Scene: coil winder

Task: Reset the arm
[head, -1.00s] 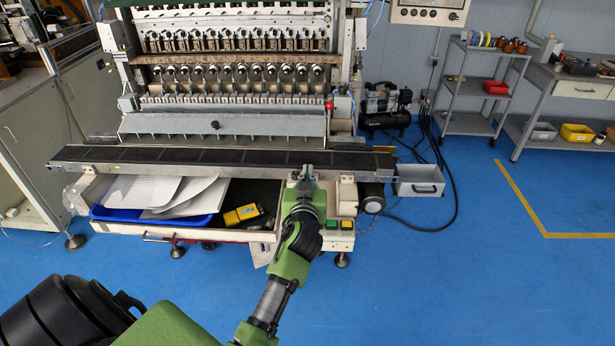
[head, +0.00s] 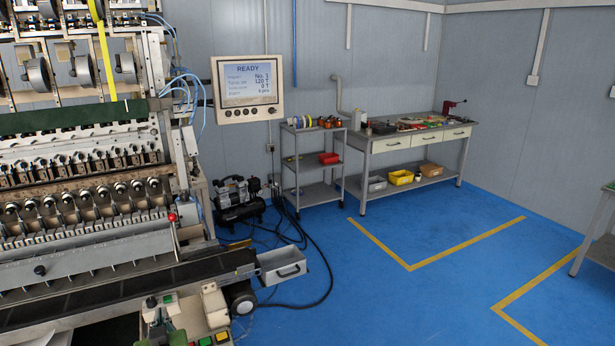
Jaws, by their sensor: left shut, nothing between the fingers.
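The coil winder (head: 85,200) fills the left side of the head view, with its rows of spindles and a dark conveyor belt (head: 120,288) along its front. My left gripper (head: 160,306) shows at the bottom edge, just in front of the belt, beside the machine's front control box. It is shut and empty; most of its arm is cut off by the frame. My right gripper is not in view. The winder's screen (head: 248,82) reads READY.
A grey open bin (head: 282,268) sits at the belt's right end. A black compressor (head: 238,200) with loose hoses stands behind it. A shelf cart (head: 312,165) and a workbench (head: 415,138) line the back wall.

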